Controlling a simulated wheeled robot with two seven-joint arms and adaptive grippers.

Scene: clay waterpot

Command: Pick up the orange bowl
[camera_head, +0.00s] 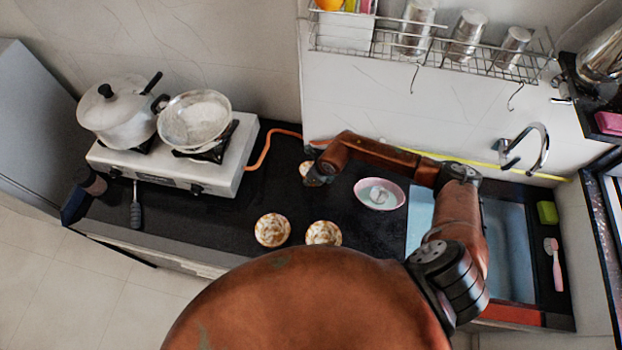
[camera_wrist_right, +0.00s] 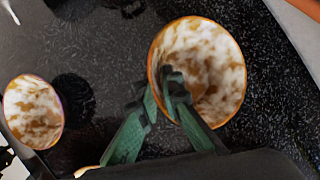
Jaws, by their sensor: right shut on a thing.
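Several small bowls, mottled white and orange-brown with orange rims, are on the dark counter. In the head view one (camera_head: 272,230) is at front left and another (camera_head: 323,232) to its right. A third bowl (camera_head: 305,169) is farther back, partly hidden by my right gripper (camera_head: 317,175). In the right wrist view this bowl (camera_wrist_right: 215,60) is tilted towards the camera. My right gripper (camera_wrist_right: 160,88) is shut on its rim, one green finger inside and one outside. Whether it touches the counter is unclear. Another bowl (camera_wrist_right: 33,112) shows at left, apart. My left gripper is not in view.
A pink-rimmed dish (camera_head: 380,194) sits right of the gripper, beside the blue sink (camera_head: 508,240). A white stove (camera_head: 185,170) with a pot (camera_head: 118,112) and a pan (camera_head: 195,120) stands at left. A wire rack (camera_head: 440,50) hangs above.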

